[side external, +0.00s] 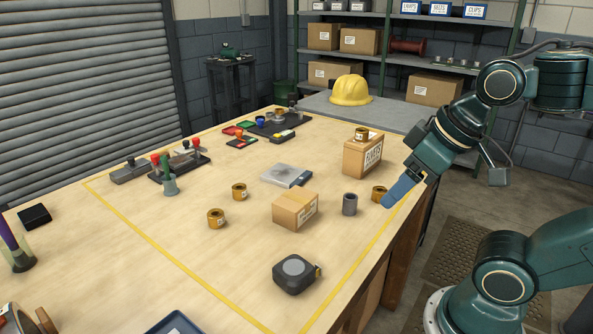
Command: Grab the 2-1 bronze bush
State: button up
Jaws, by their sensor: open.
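Several bronze bushes with small labels are in view, and the labels are too small to read, so I cannot tell which is 2-1. One bush (216,218) and another bush (239,192) stand on the table left of centre. A third bush (361,133) sits on top of a taller carton. Another bush (378,193) stands near the table's right edge. My gripper (389,202) is open, its blue fingers pointing down and left beside that right-edge bush. They partly overlap it in the picture, and I cannot tell whether they touch it.
A grey cylinder (349,204) stands left of my gripper. A small carton (295,210), a taller carton (362,158), a grey block with a plate (286,175) and a tape measure (294,274) are around it. Clamps (180,166) stand at left.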

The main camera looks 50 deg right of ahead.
jog(key=w+a+r+n+g, duration=0.1)
jog(key=w+r+n, duration=0.3)
jog(key=w, duration=0.6)
jog(key=w+a+r+n+g, duration=0.1)
jog(key=w+r+n+g, duration=0.1)
jog(key=w+n, duration=0.7)
jog(key=w+a+f+n+g, duration=0.1)
jog(key=w+a+f+n, duration=0.1)
jog(key=w, duration=0.5)
jog(key=w+a+f+n, duration=0.1)
jog(key=w+f+n, duration=0.3)
jog(key=w+f, duration=0.2)
jog(key=w+a+f+n+g, duration=0.1)
jog(key=w+a+f+n, duration=0.1)
jog(key=w, duration=0.6)
notch_tip(320, 180, down, 2)
jog(key=shift+w+a+f+n+g, duration=0.2)
jog(key=shift+a+n+g, duration=0.1)
jog(key=shift+n, duration=0.5)
jog(key=shift+f, duration=0.1)
